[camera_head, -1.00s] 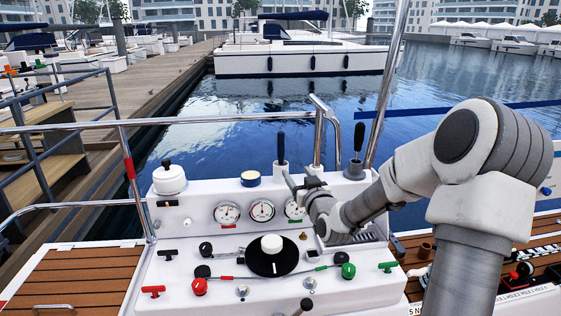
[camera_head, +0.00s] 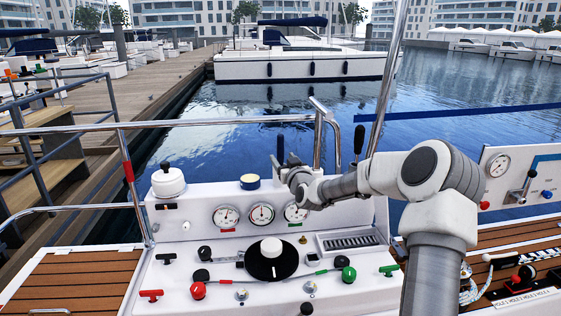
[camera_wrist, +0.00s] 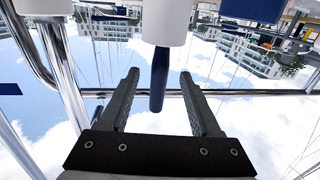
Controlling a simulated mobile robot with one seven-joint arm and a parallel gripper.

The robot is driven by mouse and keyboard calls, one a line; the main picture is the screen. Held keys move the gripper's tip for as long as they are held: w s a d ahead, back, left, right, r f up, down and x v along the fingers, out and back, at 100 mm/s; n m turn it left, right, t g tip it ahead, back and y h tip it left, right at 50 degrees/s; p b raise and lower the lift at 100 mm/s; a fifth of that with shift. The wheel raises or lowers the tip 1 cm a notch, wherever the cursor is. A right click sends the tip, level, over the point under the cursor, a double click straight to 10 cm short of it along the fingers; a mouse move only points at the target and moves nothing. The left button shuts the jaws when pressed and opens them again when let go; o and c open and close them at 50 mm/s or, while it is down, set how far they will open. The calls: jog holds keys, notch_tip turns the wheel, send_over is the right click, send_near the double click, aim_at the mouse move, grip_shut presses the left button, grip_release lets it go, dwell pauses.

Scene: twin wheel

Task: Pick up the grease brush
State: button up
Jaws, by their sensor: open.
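A dark blue upright handle, which looks like the grease brush (camera_head: 280,148), stands at the back edge of the white console in the head view. Its lower part is hidden behind my gripper (camera_head: 279,168). The wrist view is upside down. There the brush handle (camera_wrist: 160,78) comes out of a white cylindrical holder (camera_wrist: 165,28) and appears between the two dark fingers of my gripper (camera_wrist: 159,75). The fingers are apart, with clear space on both sides of the handle. How far the handle lies beyond the fingertips is hard to tell.
A chrome rail (camera_head: 330,118) and a black-handled lever (camera_head: 359,138) are close on the right. Gauges (camera_head: 262,214) and knobs cover the console below.

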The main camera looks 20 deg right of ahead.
aim_at(282, 156)
jog(key=shift+w+f, duration=0.15)
jog(key=shift+w, duration=1.65)
jog(key=shift+d, duration=0.1)
grip_shut()
